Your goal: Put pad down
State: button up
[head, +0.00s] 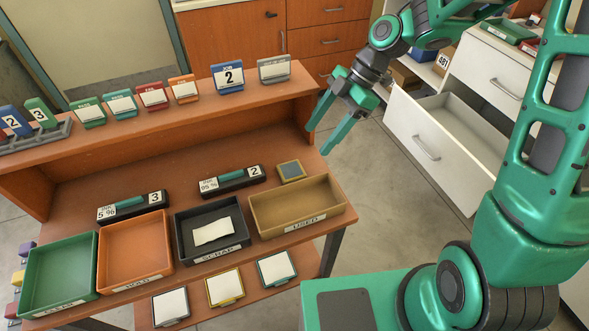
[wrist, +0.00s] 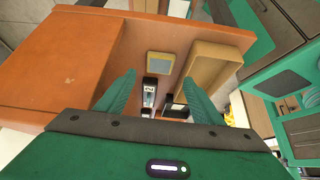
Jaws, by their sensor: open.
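A small square pad (head: 291,171) with a yellowish rim and a blue-grey face lies flat on the wooden desk, behind the tan tray (head: 340,205). In the wrist view the pad (wrist: 160,65) shows beyond my fingertips, between their lines, beside the tan tray (wrist: 212,70). My gripper (head: 316,140) is open, with nothing between its fingers. It hangs above the right end of the desk, up and to the right of the pad in the head view, apart from it.
Black holders numbered 3 (head: 133,205) and 2 (head: 231,179) lie left of the pad. Green (head: 47,300), orange (head: 134,278) and black (head: 212,255) trays line the front; the black one holds white paper. Coloured card stands line the raised shelf (head: 150,125). A white drawer (head: 440,150) stands open at right.

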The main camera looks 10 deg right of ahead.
aim_at(292, 169)
jog(key=x, duration=1)
jog(key=shift+a+f, duration=0.2)
jog(key=shift+a, duration=0.25)
jog(key=c, duration=0.9)
jog(key=shift+r, duration=0.15)
